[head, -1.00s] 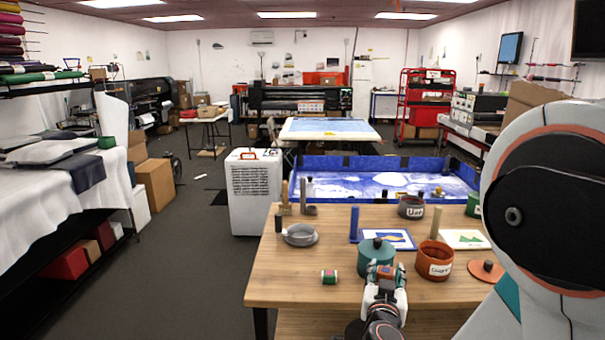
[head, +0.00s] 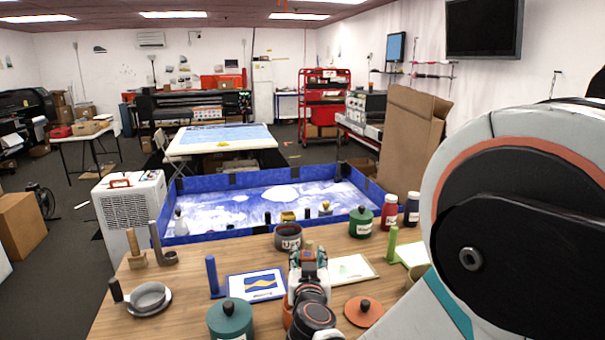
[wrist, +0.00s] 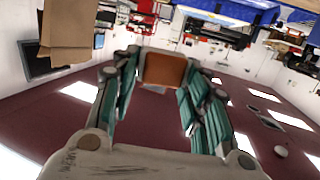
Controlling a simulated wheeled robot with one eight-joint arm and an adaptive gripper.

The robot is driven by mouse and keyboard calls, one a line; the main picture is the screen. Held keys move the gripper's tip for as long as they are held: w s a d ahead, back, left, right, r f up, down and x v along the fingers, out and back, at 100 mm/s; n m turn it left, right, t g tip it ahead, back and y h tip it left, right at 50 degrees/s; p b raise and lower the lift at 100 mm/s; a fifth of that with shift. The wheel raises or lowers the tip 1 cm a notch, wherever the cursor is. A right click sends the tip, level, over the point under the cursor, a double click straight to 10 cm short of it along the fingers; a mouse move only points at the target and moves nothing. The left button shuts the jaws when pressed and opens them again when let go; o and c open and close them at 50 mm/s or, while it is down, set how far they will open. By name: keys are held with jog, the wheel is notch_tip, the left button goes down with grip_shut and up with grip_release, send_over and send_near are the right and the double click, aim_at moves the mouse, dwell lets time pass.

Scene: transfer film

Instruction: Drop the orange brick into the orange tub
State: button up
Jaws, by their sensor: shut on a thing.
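My gripper (head: 308,256) is raised over the wooden table in the head view. It is shut on the orange brick (wrist: 165,70), which sits between the teal finger pads in the wrist view. In the head view the brick (head: 308,252) is small at the fingertips. The orange tub (head: 288,317) is almost wholly hidden behind my gripper and wrist; only a sliver of its left side shows. Its opening cannot be seen. An orange lid with a dark knob (head: 364,311) lies on the table to the right of my wrist.
A lidded teal tub (head: 230,320) stands at the front left. A dark grey tub (head: 288,238), a lidded green tub (head: 361,222) and a red bottle (head: 389,212) stand farther back. Framed pictures (head: 256,284) lie between. A blue-walled basin (head: 270,200) is behind the table.

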jog(key=shift+w+d, duration=0.3)
jog(key=shift+w, duration=0.2)
notch_tip(320, 180, down, 6)
jog(key=b, duration=0.4)
jog(key=shift+r, duration=0.15)
jog(key=o, duration=1)
jog(key=shift+c, duration=0.2)
jog(key=shift+s, duration=0.1)
jog(key=s+r, duration=0.1)
jog(key=s, duration=0.6)
jog(key=shift+s, duration=0.2)
jog(key=shift+r, duration=0.1)
